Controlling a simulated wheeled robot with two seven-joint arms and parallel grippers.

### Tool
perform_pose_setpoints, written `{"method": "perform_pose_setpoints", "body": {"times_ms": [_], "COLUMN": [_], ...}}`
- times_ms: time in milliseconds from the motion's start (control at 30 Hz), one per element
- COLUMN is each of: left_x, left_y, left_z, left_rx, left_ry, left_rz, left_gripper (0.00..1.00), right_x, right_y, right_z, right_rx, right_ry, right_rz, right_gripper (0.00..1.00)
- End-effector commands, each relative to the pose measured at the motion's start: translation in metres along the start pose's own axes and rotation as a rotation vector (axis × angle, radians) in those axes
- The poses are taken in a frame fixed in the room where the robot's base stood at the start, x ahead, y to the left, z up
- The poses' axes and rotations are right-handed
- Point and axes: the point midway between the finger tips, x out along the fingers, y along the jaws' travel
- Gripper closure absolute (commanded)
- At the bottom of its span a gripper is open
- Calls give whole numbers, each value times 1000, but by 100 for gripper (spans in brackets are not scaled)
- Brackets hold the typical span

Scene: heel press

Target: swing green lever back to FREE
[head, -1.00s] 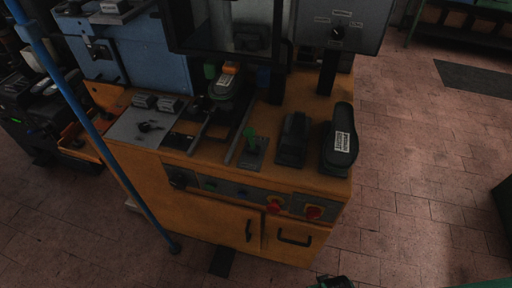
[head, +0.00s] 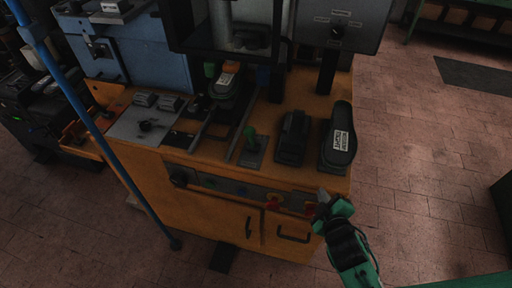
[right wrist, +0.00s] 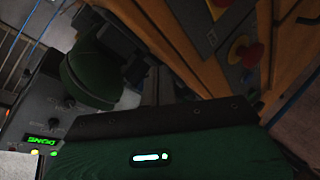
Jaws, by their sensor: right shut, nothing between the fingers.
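Any FREE label is too small to read. The right wrist view shows my dark green gripper body (right wrist: 200,150) and a red knob (right wrist: 243,50) at the top right. My left gripper is out of view.
A black shoe-shaped piece with a white label (head: 340,140) and a black block (head: 293,138) stand right of the lever. A blue pole (head: 100,130) crosses the left side. The floor at right is clear.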

Motion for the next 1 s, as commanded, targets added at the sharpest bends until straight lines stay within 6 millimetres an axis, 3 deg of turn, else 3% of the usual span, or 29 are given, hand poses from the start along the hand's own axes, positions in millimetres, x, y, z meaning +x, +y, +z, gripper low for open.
{"method": "perform_pose_setpoints", "body": {"times_ms": [267,500,700,1000], "left_x": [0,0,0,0], "left_y": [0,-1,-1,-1], "left_z": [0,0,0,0], "left_rx": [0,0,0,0], "left_ry": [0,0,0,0], "left_rz": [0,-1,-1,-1], "left_gripper": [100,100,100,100], "right_x": [20,19,12,8], "right_y": [5,-15,-33,-41], "right_z": [-57,-100,-118,-124], "right_rx": [-388,-697,-857,-912], "right_ry": [314,581,735,793], "right_rz": [194,342,420,449], "right_gripper": [100,100,100,100]}}
